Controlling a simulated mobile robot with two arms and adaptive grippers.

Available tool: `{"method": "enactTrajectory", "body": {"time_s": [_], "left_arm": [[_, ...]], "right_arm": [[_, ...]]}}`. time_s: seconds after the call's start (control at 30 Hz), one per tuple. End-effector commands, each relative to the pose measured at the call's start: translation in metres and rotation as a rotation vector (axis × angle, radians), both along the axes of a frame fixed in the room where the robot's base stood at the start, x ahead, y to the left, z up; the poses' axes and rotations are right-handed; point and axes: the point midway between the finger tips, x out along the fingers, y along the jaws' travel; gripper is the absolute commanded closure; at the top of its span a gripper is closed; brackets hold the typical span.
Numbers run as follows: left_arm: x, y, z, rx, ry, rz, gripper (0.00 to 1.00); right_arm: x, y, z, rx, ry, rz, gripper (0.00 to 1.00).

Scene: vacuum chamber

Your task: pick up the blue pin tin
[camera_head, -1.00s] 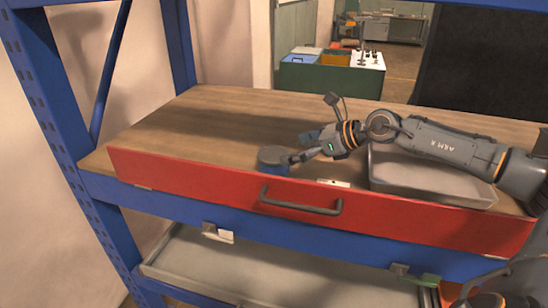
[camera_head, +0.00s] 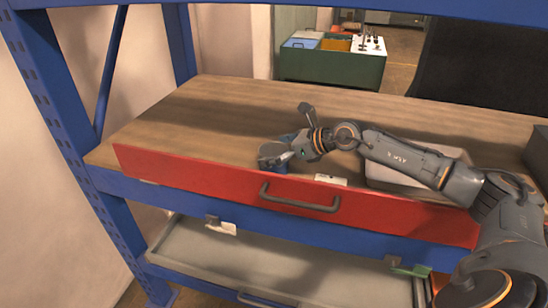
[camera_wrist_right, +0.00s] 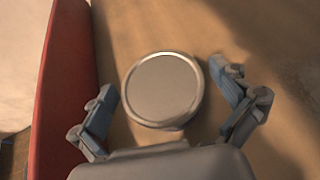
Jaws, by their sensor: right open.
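The blue pin tin (camera_head: 271,153) stands upright on the wooden drawer surface, just behind the red front. In the head view my right gripper (camera_head: 281,150) is over it and hides part of it. In the right wrist view the tin's round grey lid (camera_wrist_right: 164,90) faces the camera. My right gripper (camera_wrist_right: 164,80) is open there, with one finger on each side of the tin. A gap shows between the lid and each finger. My left gripper is not in view.
The red drawer front (camera_head: 220,180) with its handle (camera_head: 300,198) runs close in front of the tin. A grey tray (camera_head: 390,176) lies under my right forearm. The wooden surface (camera_head: 210,115) to the left and behind is clear. Blue rack posts (camera_head: 50,110) stand at left.

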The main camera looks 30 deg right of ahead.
Motion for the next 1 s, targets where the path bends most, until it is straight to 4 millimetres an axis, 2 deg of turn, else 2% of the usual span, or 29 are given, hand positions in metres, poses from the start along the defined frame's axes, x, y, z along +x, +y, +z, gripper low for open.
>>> {"method": "enactTrajectory", "body": {"time_s": [0.1, 0.33, 0.37, 0.77, 0.97, 1.0], "left_arm": [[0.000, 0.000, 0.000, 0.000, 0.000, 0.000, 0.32], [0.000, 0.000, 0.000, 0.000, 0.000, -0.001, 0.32], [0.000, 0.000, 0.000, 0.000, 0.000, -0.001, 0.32], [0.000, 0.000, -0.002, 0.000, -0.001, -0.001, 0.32], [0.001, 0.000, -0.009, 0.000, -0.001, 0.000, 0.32], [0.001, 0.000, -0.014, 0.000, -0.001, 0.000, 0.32]], "right_arm": [[0.000, 0.000, 0.000, 0.000, 0.000, 0.000, 0.02], [0.000, 0.000, 0.000, 0.000, 0.000, 0.000, 0.49], [0.000, 0.000, 0.000, 0.000, 0.000, 0.000, 0.51], [0.000, 0.000, 0.006, 0.000, -0.001, 0.000, 0.51], [0.000, -0.001, 0.032, -0.002, -0.006, -0.001, 0.51], [-0.006, 0.001, 0.036, -0.005, -0.004, 0.001, 0.51]]}}
